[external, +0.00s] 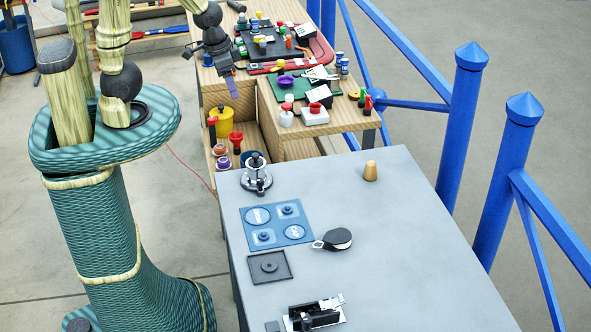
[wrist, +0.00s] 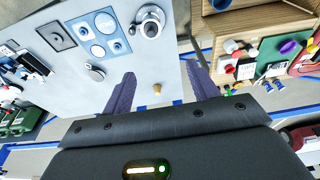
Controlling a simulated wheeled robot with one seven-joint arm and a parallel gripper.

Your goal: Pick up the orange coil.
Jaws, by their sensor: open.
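I cannot single out the orange coil for certain. A small orange ring-like item (external: 219,149) lies in the open wooden bin below the bench, beside a purple-and-orange round piece (external: 223,163); both are too small to tell whether either is a coil. My gripper (external: 231,86) hangs above the bin's left side, pointing down, and touches nothing that I can see.
A yellow can (external: 223,122) and red-topped pieces stand in the bin (external: 262,118). The bench top is crowded with bottles and tools. Blue posts (external: 462,115) stand right.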

